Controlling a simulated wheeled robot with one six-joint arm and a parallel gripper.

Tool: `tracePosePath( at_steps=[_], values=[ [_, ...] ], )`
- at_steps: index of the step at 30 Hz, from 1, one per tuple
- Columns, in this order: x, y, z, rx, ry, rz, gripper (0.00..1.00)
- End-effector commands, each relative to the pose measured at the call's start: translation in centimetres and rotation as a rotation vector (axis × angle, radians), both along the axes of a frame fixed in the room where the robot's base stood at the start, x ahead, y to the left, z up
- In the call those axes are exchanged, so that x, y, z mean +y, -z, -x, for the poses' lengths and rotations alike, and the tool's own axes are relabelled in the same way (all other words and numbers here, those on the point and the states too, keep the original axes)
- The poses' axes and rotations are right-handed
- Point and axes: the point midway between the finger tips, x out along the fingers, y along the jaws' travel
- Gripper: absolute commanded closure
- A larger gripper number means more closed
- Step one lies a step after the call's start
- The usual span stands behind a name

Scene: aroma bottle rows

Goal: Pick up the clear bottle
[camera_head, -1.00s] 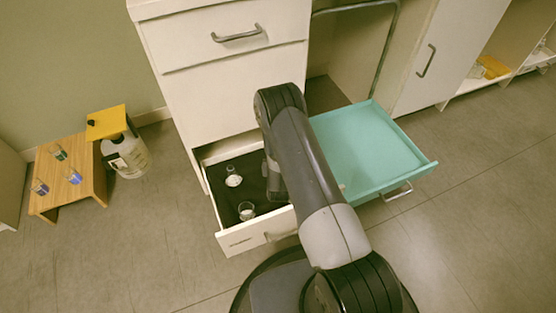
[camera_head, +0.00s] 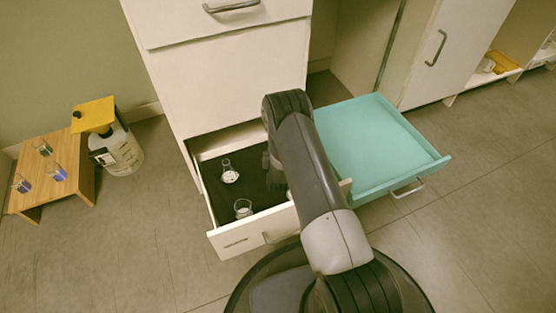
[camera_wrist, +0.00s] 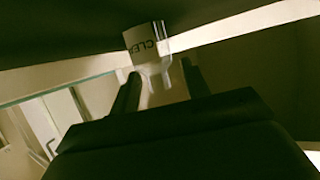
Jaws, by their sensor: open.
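A small clear glass bottle (camera_wrist: 147,42) with a white label reading "CLE" shows in the wrist view. Its narrower end points toward my gripper (camera_wrist: 158,78), which is open. The bottle lies in line with the gap between the two fingers, near their tips; contact cannot be told. In the head view my arm hides the gripper. Two small glass bottles stand in the open dark-lined drawer (camera_head: 228,242), one farther back (camera_head: 229,174) and one near the front (camera_head: 243,208). Whether either is the labelled bottle cannot be told.
The white cabinet (camera_head: 230,75) rises behind. A wooden stand (camera_head: 75,185) with small blue and green bottles and a large yellow-topped bottle (camera_head: 118,150) are at left. Floor between is clear.

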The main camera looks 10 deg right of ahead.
Motion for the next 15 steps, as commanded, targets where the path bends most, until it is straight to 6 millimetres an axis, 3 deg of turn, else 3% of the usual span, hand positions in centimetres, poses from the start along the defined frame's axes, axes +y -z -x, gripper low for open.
tracePosePath(
  at_steps=[3, 11, 15],
  values=[
    [-0.22, 0.57, -1.03, -0.001, 0.000, 0.000, 0.56],
    [-0.22, 0.49, -1.17, 0.001, -0.001, 0.000, 0.57],
    [-0.22, 0.49, -1.16, 0.001, -0.001, 0.000, 0.68]
  ],
)
